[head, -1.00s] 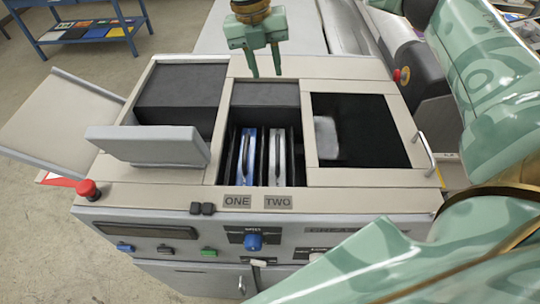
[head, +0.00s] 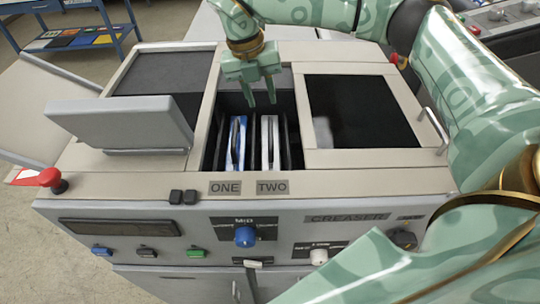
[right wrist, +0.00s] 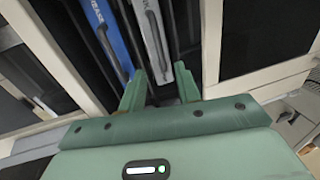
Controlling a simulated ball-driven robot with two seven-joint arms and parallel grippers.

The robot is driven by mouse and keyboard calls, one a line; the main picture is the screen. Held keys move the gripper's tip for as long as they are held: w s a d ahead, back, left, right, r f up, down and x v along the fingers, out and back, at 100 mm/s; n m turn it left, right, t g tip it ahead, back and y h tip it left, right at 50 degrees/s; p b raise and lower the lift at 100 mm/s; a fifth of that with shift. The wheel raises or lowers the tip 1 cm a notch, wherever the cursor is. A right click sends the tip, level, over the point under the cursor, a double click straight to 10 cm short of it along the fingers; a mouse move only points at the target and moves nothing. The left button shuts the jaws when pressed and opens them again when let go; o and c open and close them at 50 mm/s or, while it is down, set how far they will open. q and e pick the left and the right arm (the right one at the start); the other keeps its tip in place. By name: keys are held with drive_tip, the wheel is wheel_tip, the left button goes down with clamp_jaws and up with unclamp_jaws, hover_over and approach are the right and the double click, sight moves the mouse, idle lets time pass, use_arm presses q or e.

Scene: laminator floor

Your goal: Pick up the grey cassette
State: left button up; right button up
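The grey cassette (head: 269,145) stands on edge in the open bay of the machine, above the label TWO (head: 272,188). It also shows in the right wrist view (right wrist: 153,38), with a dark handle along its top. A blue cassette (head: 236,146) stands just left of it, above the label ONE (head: 225,188). My right gripper (head: 261,103) is open and empty, above the far end of the bay. In the right wrist view its fingertips (right wrist: 160,82) are apart near the grey cassette's near end; contact cannot be told. My left gripper is not in view.
Dark dividers and bay walls stand close beside the cassettes. A raised grey flap (head: 122,122) is left of the bay, and a black panel (head: 362,112) is right of it. A red button (head: 52,180) sits at the left corner and a handle (head: 433,130) at the right.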

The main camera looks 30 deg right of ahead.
sight(270, 133)
drive_tip(key=f, duration=0.4)
drive_tip(key=d+f, duration=0.1)
drive_tip(key=f, duration=0.1)
drive_tip(key=shift+s+d+f, duration=0.1)
drive_tip(key=shift+s+f, duration=0.25)
drive_tip(key=shift+s, duration=0.05)
drive_tip(key=f, duration=0.5)
drive_tip(key=shift+s+d+f, duration=0.25)
drive_tip(key=shift+s+f, duration=0.1)
drive_tip(key=shift+s, duration=0.05)
clamp_jaws()
